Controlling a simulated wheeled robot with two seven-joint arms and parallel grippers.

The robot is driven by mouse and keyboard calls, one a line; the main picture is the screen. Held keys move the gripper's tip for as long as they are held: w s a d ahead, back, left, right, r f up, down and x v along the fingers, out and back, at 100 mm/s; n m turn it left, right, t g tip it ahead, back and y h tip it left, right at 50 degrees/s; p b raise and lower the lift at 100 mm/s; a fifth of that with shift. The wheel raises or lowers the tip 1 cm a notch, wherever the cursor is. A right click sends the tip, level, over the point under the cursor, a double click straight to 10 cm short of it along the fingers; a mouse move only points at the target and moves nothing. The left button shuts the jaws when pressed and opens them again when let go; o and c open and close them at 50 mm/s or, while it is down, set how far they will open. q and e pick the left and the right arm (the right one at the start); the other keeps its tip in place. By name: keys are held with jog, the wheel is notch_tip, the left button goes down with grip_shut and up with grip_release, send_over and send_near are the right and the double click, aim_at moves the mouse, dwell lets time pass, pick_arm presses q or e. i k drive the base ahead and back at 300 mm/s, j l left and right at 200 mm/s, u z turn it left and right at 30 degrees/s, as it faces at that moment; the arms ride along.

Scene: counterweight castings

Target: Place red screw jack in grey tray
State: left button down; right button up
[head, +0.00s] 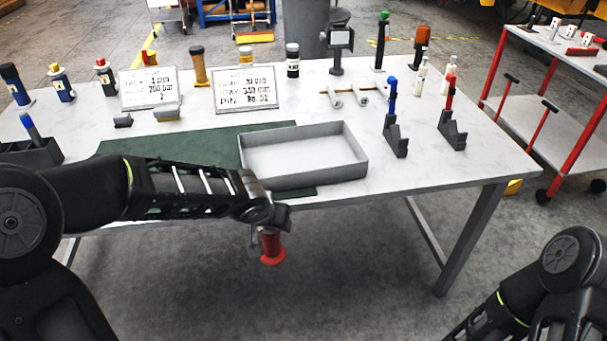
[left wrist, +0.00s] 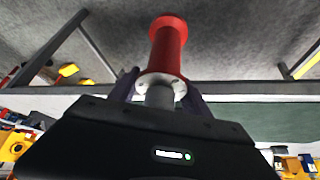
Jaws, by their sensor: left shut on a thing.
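The red screw jack (head: 271,248) hangs below my left gripper (head: 262,228), in front of the table's front edge and lower than the tabletop. In the left wrist view the jack (left wrist: 169,48) shows a red body with a pale flange, and my left gripper (left wrist: 160,92) is shut on its grey shaft. The grey tray (head: 345,178) is open and empty on the table, above and to the right of the jack in the head view. My right arm shows at the lower right, but its gripper is out of view.
A green mat (head: 130,148) lies partly under the tray. Two dark stands (head: 396,138) with blue and red pieces are right of it. Two sign boards (head: 245,90) and several bottle-like items stand behind. A dark box (head: 30,152) sits at the left.

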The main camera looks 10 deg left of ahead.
aim_at(301, 162)
jog(key=z, duration=1.55)
jog(key=k+j+z, duration=0.15)
jog(key=k+j, duration=0.9)
jog(key=k, duration=0.05)
